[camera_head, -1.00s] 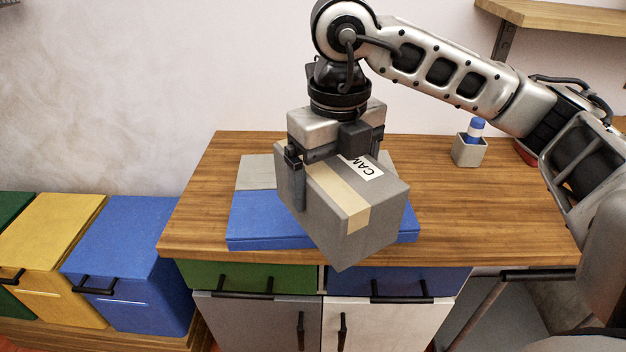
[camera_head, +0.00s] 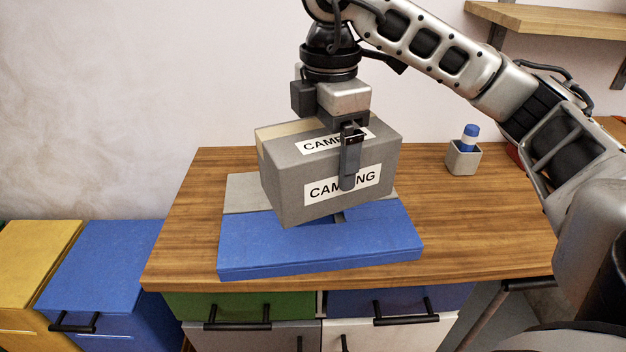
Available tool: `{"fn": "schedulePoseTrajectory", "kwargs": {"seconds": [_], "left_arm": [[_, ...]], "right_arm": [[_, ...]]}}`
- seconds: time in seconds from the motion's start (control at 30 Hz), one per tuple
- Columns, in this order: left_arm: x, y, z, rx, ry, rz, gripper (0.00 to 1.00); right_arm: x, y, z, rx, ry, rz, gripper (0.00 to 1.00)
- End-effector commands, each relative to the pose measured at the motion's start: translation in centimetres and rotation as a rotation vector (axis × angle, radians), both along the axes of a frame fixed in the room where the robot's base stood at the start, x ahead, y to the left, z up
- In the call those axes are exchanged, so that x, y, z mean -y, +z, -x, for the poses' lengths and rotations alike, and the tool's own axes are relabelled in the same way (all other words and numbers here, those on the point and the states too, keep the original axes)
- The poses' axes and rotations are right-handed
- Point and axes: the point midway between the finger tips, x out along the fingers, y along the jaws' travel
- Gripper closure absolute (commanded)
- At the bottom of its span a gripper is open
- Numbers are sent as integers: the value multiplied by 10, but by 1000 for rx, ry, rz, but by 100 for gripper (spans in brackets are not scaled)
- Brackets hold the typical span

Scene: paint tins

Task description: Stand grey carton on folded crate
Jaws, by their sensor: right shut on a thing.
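The grey carton (camera_head: 290,193) has white "CAMPING" labels and a tan tape strip. My right gripper (camera_head: 349,170) is shut on it from above, one finger showing down its labelled front face. The carton is over the folded crate (camera_head: 320,251), a flat blue slab with a grey part (camera_head: 241,192) at the back, on the wooden top. The carton appears to be held above the crate, slightly tilted in the picture; it hides part of the crate. My left gripper is not in view.
A small grey pot (camera_head: 463,159) with a blue and white item (camera_head: 470,137) stands at the right on the wooden top (camera_head: 480,230). A shelf (camera_head: 550,20) is at upper right. Blue (camera_head: 100,265) and yellow (camera_head: 35,260) boxes stand lower left.

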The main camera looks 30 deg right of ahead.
Motion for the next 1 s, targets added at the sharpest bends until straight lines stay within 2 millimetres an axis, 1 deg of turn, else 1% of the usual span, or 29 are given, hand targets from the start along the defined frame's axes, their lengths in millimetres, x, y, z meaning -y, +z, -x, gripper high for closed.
{"fn": "schedulePoseTrajectory", "kwargs": {"seconds": [0.03,0.1,0.2,0.3,0.4,0.7,0.9,1.0], "left_arm": [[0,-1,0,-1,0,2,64],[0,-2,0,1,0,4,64],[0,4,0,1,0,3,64],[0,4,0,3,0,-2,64],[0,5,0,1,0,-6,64],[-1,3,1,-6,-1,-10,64],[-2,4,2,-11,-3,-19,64],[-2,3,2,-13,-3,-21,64]], "right_arm": [[5,-7,-12,-4,-4,-3,52],[11,-15,-27,-3,-2,-4,52],[21,-23,-49,-4,-3,-1,52],[27,-44,-62,-3,0,1,52],[32,-58,-74,-2,1,0,52],[39,-82,-92,-1,3,0,52],[40,-108,-92,0,4,1,52],[40,-112,-92,2,4,0,52]]}}
